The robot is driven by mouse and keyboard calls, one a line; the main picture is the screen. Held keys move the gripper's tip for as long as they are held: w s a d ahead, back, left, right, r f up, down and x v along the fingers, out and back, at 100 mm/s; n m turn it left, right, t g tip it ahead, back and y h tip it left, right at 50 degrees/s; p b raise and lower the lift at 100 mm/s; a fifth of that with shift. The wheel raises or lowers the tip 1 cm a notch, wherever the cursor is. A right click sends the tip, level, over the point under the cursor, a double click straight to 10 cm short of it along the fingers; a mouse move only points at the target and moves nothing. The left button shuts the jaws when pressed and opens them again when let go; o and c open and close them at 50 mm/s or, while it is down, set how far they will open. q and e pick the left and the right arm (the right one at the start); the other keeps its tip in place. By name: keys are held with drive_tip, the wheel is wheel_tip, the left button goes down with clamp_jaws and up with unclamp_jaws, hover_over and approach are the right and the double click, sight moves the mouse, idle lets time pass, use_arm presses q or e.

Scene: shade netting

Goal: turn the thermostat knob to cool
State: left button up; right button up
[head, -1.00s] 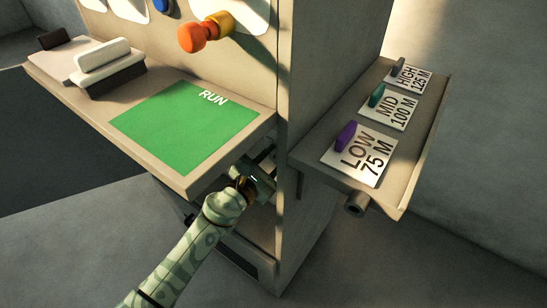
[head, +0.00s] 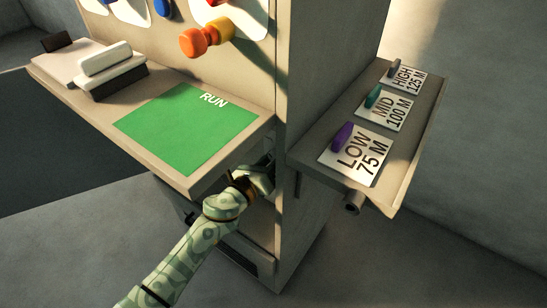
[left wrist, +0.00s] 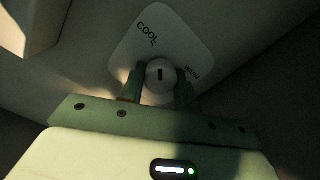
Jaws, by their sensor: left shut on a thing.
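The thermostat knob (left wrist: 158,88) is a round white knob with a dark pointer mark, in front of a pale plate (left wrist: 170,32). COOL is printed at the plate's upper left and a second, dim word at its right. The knob's mark runs nearly up and down in the left wrist view. My left gripper (left wrist: 160,80) is shut on the knob, a finger on each side. In the head view the left gripper (head: 262,176) is against the cabinet front, under the shelf, and the knob is hidden. My right gripper is not in view.
A shelf with a green RUN panel (head: 187,128) overhangs the left gripper. A white-handled block (head: 108,70) stands on it. A side shelf (head: 330,135) holds LOW, MID and HIGH plates with coloured pieces.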

use_arm(q)
drive_tip(key=shift+n, duration=1.5)
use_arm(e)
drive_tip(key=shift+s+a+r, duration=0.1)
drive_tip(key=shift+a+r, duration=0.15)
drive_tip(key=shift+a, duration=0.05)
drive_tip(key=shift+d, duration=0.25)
use_arm(q)
drive_tip(key=o, duration=1)
drive_tip(key=shift+c, duration=0.2)
